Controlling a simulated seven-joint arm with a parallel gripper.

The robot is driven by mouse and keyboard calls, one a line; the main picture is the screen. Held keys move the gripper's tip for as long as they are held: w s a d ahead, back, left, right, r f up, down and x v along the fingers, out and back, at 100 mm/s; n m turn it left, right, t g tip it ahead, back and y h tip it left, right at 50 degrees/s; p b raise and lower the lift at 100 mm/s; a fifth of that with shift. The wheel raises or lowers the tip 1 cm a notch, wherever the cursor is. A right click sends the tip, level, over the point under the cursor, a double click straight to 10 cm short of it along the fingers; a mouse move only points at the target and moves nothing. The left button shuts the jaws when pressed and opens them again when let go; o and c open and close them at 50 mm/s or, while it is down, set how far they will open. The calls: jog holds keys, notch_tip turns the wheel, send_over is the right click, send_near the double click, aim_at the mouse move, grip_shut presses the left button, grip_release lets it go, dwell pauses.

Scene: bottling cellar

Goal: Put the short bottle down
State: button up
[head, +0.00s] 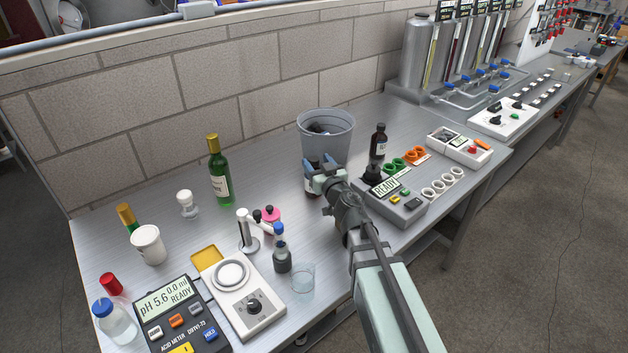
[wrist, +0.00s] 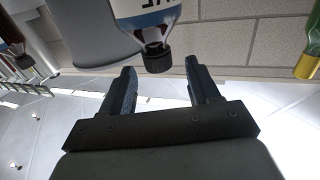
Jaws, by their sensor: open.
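A brown bottle with a black cap and a white label (head: 312,163) stands on the steel bench in front of the grey bucket. I take it to be the short bottle, partly hidden by my gripper in the head view. In the wrist view the same bottle (wrist: 148,18) hangs in from the top edge, its black cap (wrist: 155,58) at the gap between the fingertips. My gripper (head: 322,180) is open beside the bottle. Its two fingers (wrist: 160,78) are spread apart, with clear space between them and the cap.
A grey bucket (head: 326,138) stands close behind the bottle. Another dark bottle (head: 378,143) and a READY device (head: 405,210) are to the right. A green bottle (head: 218,178) stands to the left, with bare bench between. Glassware and meters fill the front left.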

aim_at(316, 166)
jog(key=shift+f, duration=0.95)
jog(key=shift+x, duration=1.5)
jog(key=shift+r, duration=0.1)
jog(key=shift+c, duration=0.2)
grip_shut()
